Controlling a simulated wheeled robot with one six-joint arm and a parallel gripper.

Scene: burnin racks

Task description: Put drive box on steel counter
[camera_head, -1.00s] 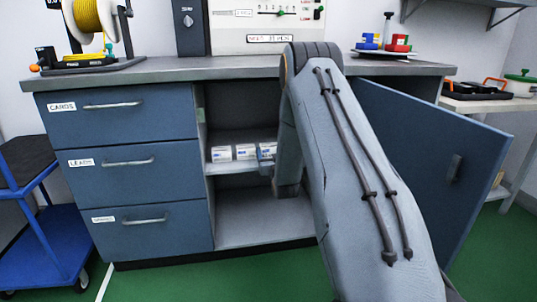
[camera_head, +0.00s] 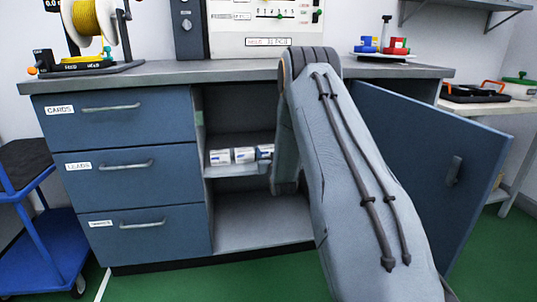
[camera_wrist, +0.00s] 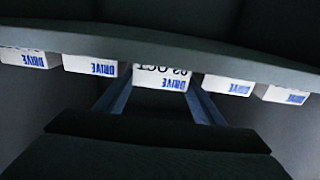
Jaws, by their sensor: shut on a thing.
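Several white drive boxes with blue DRIVE lettering stand in a row on the shelf inside the open cabinet; in the head view I see a left box (camera_head: 220,157), a middle one (camera_head: 244,154) and a right one (camera_head: 265,151) beside my arm. The wrist view is upside down. There, my gripper (camera_wrist: 160,92) is shut on the central drive box (camera_wrist: 162,77), with other boxes on both sides of it. My arm hides the gripper in the head view. The steel counter (camera_head: 210,70) is the grey top above the cabinet.
The blue cabinet door (camera_head: 430,170) stands open at the right of my arm. The shelf edge (camera_wrist: 160,46) runs close along the boxes. A yellow spool (camera_head: 88,18), a test panel (camera_head: 265,28) and a tray of coloured parts (camera_head: 385,54) stand on the counter.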

